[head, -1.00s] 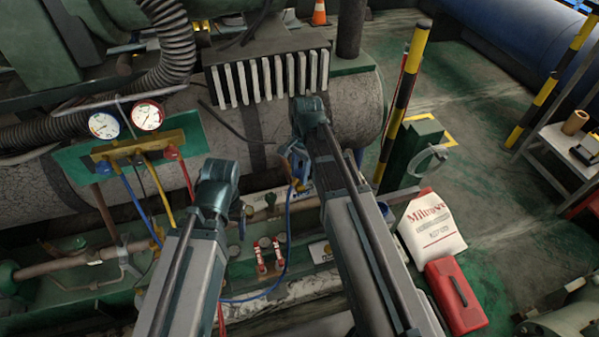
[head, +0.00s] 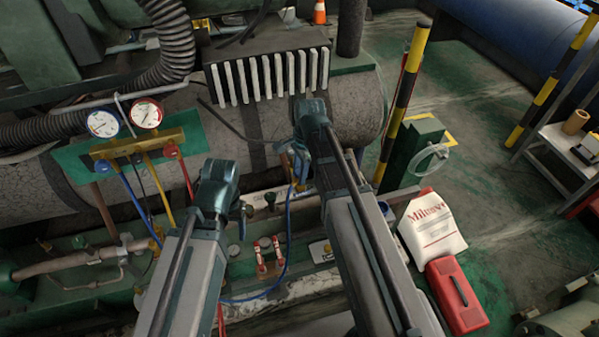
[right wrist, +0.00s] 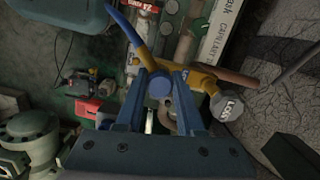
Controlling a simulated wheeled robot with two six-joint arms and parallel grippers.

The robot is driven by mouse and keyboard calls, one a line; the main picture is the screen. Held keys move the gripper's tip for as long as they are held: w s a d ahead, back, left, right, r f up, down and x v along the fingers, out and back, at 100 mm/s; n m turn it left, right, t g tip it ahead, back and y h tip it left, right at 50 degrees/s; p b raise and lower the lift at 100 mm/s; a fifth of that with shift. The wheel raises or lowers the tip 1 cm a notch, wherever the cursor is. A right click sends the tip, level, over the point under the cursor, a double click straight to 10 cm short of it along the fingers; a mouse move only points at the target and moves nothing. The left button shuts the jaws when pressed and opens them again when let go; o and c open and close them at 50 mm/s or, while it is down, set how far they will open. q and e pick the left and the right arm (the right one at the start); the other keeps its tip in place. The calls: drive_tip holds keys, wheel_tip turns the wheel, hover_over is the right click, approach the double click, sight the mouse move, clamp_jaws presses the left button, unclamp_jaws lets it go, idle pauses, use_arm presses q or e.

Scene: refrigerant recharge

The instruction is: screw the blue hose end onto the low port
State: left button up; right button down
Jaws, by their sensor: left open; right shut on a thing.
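My right gripper (head: 300,172) is shut on the blue hose end (right wrist: 160,88), which shows as a round blue piece between the fingers in the right wrist view. The blue hose (right wrist: 127,28) runs off to the upper left there; in the head view it hangs down (head: 288,225) from the gripper. A brass fitting (right wrist: 204,78) with a grey lettered cap (right wrist: 228,105) lies just right of the fingers; it seems to be the low port. I cannot tell whether the hose end touches it. My left gripper (head: 238,218) is open and empty, left of the hose.
A gauge manifold (head: 140,148) with two dials and coloured hoses is at the left. Red-handled valves (head: 268,255) stand between my arms. A white bag (head: 432,225) and a red box (head: 457,297) lie on the floor at right. A large pipe-like vessel (head: 265,120) is behind.

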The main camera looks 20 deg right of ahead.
drive_tip(key=m, duration=0.3)
drive_tip(key=shift+m, duration=0.3)
drive_tip(key=shift+s, duration=0.1)
drive_tip(key=shift+m, duration=0.4)
drive_tip(key=shift+m+t, duration=0.4)
drive_tip(key=shift+m, duration=1)
drive_tip(key=shift+f+m, duration=0.1)
drive_tip(key=shift+m, duration=0.8)
drive_tip(key=shift+c, duration=2.2)
unclamp_jaws()
